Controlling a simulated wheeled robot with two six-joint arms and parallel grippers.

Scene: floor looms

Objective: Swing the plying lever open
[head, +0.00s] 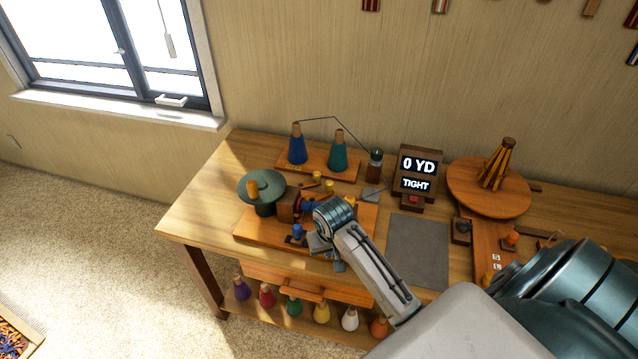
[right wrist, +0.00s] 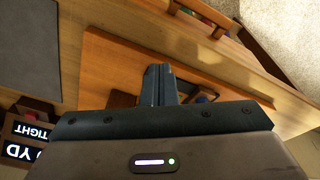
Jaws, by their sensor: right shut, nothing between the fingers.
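The wooden device with a green disc top (head: 262,186) stands on an orange base board (head: 262,232) at the left of the bench. A small blue-knobbed part (head: 297,231) sits near the board's front edge; I cannot tell for sure whether it is the plying lever. My right gripper (head: 318,246) is just right of that part, over the board, and hides some of the device. In the right wrist view its fingers (right wrist: 160,84) are shut together and empty above the board (right wrist: 112,62). Contact with any part cannot be told. My left gripper is out of view.
Blue (head: 297,148) and green (head: 338,154) cones stand behind the device. A display (head: 417,171) reads "0 YD TIGHT". A grey mat (head: 418,250) lies clear to the right. A round wooden stand (head: 480,200) is farther right. Several colored cones line the lower shelf.

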